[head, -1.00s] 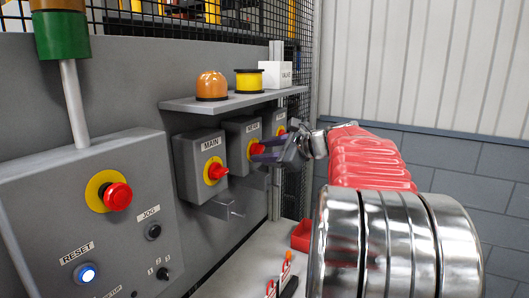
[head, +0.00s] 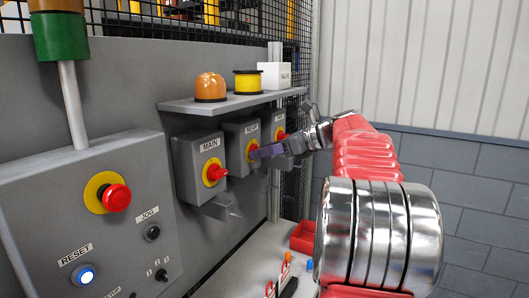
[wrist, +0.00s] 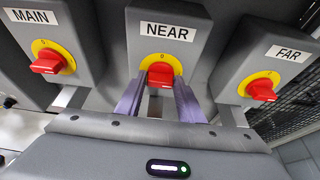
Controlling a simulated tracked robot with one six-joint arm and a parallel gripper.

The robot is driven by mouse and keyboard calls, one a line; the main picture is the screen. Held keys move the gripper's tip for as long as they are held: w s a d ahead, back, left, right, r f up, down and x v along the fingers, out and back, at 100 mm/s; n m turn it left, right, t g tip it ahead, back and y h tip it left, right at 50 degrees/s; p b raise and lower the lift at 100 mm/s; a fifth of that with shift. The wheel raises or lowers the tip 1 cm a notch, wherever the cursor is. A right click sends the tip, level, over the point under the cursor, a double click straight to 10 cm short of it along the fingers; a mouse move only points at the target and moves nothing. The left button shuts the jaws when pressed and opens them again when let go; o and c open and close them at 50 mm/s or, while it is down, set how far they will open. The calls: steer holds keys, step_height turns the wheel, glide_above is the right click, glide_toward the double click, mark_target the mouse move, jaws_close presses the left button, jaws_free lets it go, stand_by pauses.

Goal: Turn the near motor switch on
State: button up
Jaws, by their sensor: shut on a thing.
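The NEAR switch is a grey box with a white label (wrist: 167,32) and a red knob (wrist: 160,73) on a yellow disc. In the wrist view my gripper (wrist: 160,84) has one purple finger on each side of this knob and is shut on it. The lower part of the knob is partly framed by the fingers; I cannot tell its exact turn. In the head view my gripper (head: 256,152) reaches the NEAR box (head: 240,132) from the right and hides part of the knob.
The MAIN switch (wrist: 48,62) stands to the left and the FAR switch (wrist: 261,89) to the right, both with red knobs. A shelf (head: 230,101) above carries an orange dome, a yellow spool and a white box. A red bin (head: 303,236) sits below.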

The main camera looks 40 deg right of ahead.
steer(key=shift+f, duration=0.15)
steer(key=o, duration=1)
steer(key=shift+r, duration=0.2)
steer(key=v, duration=1.3)
steer(key=shift+s+d, duration=0.15)
steer(key=shift+s, duration=0.15)
